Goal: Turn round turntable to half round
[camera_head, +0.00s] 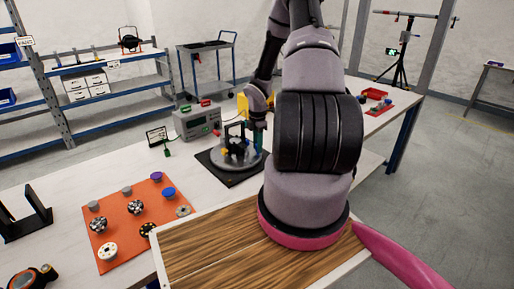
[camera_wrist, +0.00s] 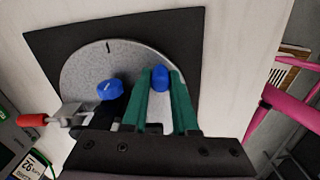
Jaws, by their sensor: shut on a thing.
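The round turntable is a grey disc (camera_wrist: 85,80) on a black square plate (camera_wrist: 50,42) in the wrist view. A dark mark (camera_wrist: 108,47) shows near the disc's far edge. A blue knob (camera_wrist: 160,77) stands between the two green fingers of my gripper (camera_wrist: 159,86), which is shut on it. A second blue-topped post (camera_wrist: 110,90) stands to the left of the fingers. In the head view the turntable (camera_head: 222,160) is on the bench, with my gripper (camera_head: 243,140) over it. My gripper bracket hides the disc's near part in the wrist view.
A red-handled clamp (camera_wrist: 32,120) is at the disc's left edge in the wrist view. A grey instrument box (camera_head: 197,121) stands behind the turntable. An orange mat (camera_head: 120,195) with several small parts lies left on the bench; a red tray (camera_head: 375,93) is at the far right.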

